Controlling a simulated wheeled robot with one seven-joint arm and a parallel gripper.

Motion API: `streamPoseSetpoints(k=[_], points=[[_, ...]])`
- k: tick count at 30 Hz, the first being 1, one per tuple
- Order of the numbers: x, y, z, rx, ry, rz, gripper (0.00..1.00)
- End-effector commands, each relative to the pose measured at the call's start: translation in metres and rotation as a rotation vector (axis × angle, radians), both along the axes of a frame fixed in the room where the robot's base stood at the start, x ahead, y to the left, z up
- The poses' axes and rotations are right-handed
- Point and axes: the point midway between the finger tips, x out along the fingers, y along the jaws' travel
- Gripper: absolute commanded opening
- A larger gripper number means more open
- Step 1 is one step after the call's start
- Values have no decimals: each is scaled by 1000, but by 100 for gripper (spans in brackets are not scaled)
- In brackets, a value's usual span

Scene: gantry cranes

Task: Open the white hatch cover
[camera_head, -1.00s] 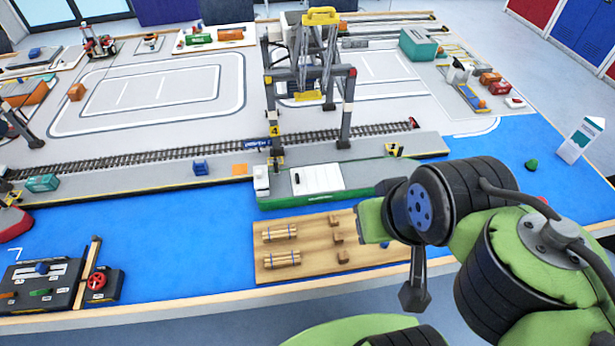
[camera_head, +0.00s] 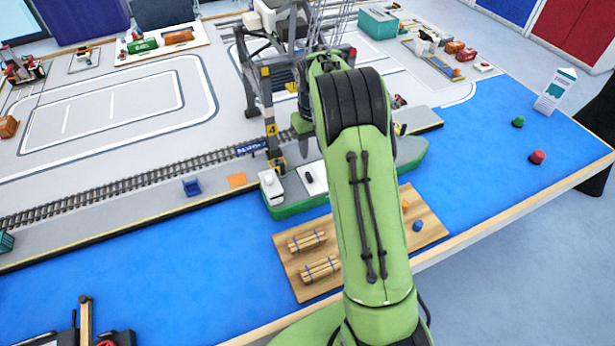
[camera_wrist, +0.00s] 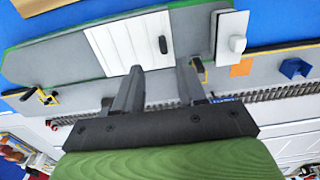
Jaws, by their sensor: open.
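The white hatch cover (camera_wrist: 130,42) is a ribbed panel on the grey deck of a green-hulled ship (camera_wrist: 55,58). A small dark handle (camera_wrist: 163,45) sits near one end of the cover, on the side toward the white cabin (camera_wrist: 231,35). In the head view my arm hides most of the cover; only its end (camera_head: 314,178) shows. The cover lies flat. My gripper (camera_wrist: 158,72) is open and empty, its fingertips apart by the near edge of the cover in the wrist view. The height between them is hard to tell. My gripper is hidden in the head view.
A gantry crane (camera_head: 262,95) stands beside the ship, close to my arm. A wooden board (camera_head: 290,270) with timber bundles lies in front of the ship. The quay holds a blue bracket (camera_head: 192,187) and an orange square (camera_head: 237,180).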

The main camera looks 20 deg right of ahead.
Motion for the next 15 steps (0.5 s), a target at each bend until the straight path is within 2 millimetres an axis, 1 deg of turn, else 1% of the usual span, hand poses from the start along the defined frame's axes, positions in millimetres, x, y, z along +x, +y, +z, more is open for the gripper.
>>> streamPoseSetpoints(k=[1,9,12,15], points=[[-1,1,-18,1,5,2,40],[-1,1,-85,1,3,1,40],[-1,2,-104,1,3,1,40],[0,2,-115,1,2,1,40]])
